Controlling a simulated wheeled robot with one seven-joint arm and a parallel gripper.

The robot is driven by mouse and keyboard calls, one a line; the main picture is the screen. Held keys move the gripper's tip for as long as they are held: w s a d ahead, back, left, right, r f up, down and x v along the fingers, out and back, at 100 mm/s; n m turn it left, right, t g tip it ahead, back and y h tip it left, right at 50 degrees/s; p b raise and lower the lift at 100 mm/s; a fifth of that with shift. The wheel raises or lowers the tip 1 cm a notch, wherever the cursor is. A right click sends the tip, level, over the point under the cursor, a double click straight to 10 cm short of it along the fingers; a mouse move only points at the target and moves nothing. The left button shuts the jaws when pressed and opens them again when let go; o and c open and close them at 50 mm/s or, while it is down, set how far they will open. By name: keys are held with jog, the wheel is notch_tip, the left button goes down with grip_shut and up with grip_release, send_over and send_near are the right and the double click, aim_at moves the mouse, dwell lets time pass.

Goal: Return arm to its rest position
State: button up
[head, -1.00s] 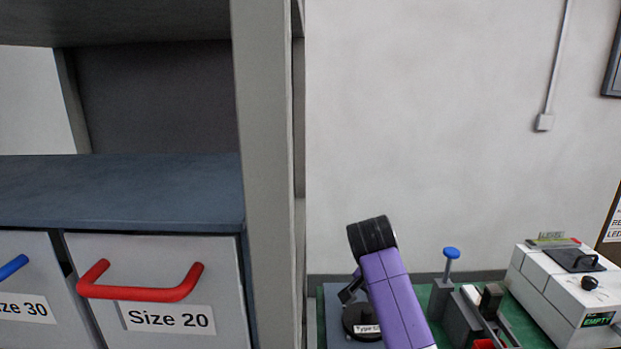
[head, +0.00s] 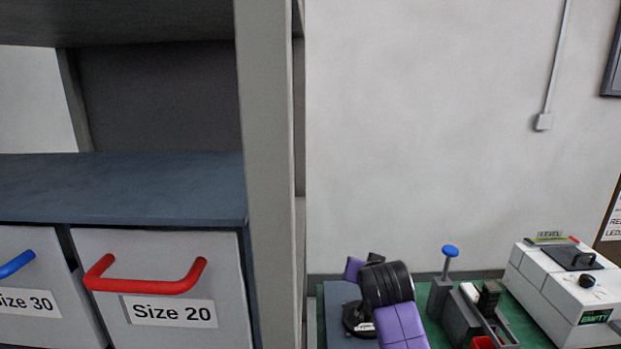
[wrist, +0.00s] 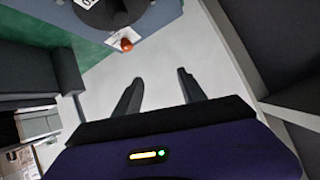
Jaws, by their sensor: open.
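My arm shows in the head view at the lower middle, purple with a black ribbed joint, in front of the green-topped bench. My gripper (wrist: 160,90) shows in the wrist view with its two dark fingers spread apart and nothing between them. Beyond the fingers is pale floor or wall surface; I cannot tell which. The fingertips are not clearly visible in the head view.
The grey rack (head: 265,180) with a Size 20 drawer (head: 165,270) stands at left. On the bench are a black round object (head: 357,318), a blue-topped post (head: 450,252) and a white box unit (head: 565,290) reading EMPTY. An orange-red item (wrist: 126,44) shows in the wrist view.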

jog(key=s+f+n+t, duration=0.1)
jog(key=s+f+t, duration=0.1)
jog(key=s, duration=0.5)
jog(key=s+d+f+n+t+y, duration=0.1)
jog(key=s+f, duration=0.1)
jog(key=s, duration=0.5)
jog(key=s+f+n+t+y, duration=0.1)
jog(key=s+f+t, duration=0.1)
jog(key=s, duration=0.5)
jog(key=shift+s+d+f+n+t, duration=0.2)
jog(key=shift+d+f+n+t, duration=0.1)
jog(key=shift+f, duration=0.2)
jog(key=s+d+g, duration=0.1)
jog(key=s+d, duration=0.1)
jog(key=s, duration=1.7)
jog(key=s+d+r+g+h, duration=0.1)
jog(key=s+d, duration=0.2)
jog(key=s, duration=1.7)
jog(key=shift+d, duration=0.15)
